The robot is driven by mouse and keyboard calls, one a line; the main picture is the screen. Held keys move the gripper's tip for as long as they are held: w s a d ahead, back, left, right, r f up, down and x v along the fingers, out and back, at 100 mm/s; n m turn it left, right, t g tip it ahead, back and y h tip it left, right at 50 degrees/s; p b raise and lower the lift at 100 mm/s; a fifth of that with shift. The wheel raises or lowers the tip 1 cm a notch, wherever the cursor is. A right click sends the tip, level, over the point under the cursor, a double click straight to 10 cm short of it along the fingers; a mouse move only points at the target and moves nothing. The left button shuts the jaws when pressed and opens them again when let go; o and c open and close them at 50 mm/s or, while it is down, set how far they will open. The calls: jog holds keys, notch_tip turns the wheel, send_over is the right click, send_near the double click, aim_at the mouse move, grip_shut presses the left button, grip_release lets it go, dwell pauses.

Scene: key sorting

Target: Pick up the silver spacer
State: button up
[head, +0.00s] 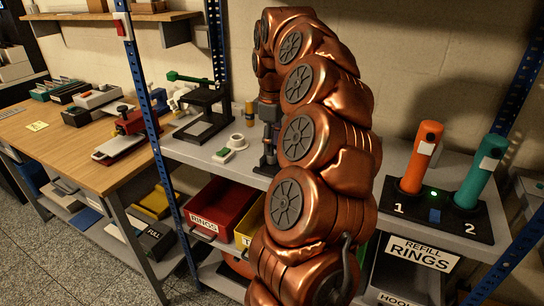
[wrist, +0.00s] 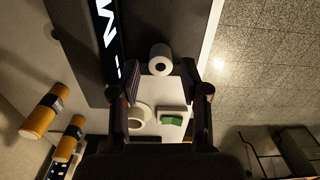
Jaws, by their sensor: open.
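A pale silver-white short cylinder with a hole in its end, which looks like the silver spacer (wrist: 160,59), lies on a grey surface in the wrist view. It is just beyond my fingertips and between their lines. My gripper (wrist: 160,92) is open, with nothing held between its fingers. A pale ring (wrist: 139,116) and a small white block with a green top (wrist: 172,120) show between the fingers, farther below. In the head view, a pale round piece (head: 237,142) and the green-topped block (head: 222,155) sit on the shelf left of my gripper (head: 268,168). I cannot tell which round piece matches which.
A black press stand (head: 205,125) stands left of the small parts on the grey shelf (head: 185,152). An orange (head: 421,157) and a teal cylinder (head: 480,170) stand in a black base at right. A blue upright post (head: 143,85) borders the shelf.

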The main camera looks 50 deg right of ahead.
jog(key=shift+w+f, duration=0.1)
jog(key=shift+f, duration=1.65)
jog(key=shift+c, duration=0.4)
grip_shut()
jog(key=shift+r, duration=0.15)
